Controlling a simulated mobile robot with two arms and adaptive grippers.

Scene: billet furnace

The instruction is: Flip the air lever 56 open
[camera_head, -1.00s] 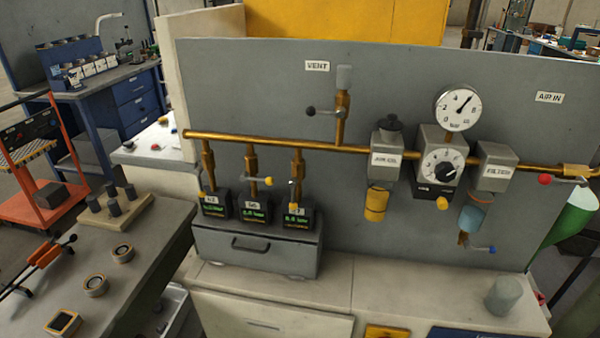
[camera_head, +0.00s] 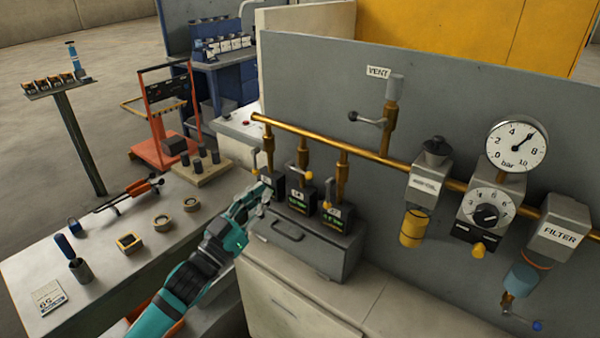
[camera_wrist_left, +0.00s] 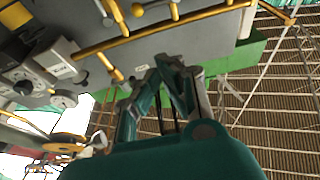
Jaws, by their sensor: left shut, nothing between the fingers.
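Three brass branches hang from a brass pipe (camera_head: 330,139). Each has a small lever above a dark box with a green readout. The middle branch (camera_head: 303,155) has a lever with a yellow end (camera_head: 309,174). The right-hand branch's lever (camera_head: 327,190) hangs at its left side. The left-hand lever (camera_head: 254,160) stands close above my left gripper (camera_head: 263,194). The box labels are too small to read surely, so I cannot tell which is 56. My left gripper is shut and empty, in front of the left-hand box; its fingers also show in the wrist view (camera_wrist_left: 170,72). My right gripper is out of view.
A grey drawer unit (camera_head: 310,250) stands under the boxes. To the right are a vent lever (camera_head: 366,119), a regulator (camera_head: 490,205), a pressure gauge (camera_head: 515,146) and a filter (camera_head: 558,230). A side table (camera_head: 110,275) with small parts stands at the left.

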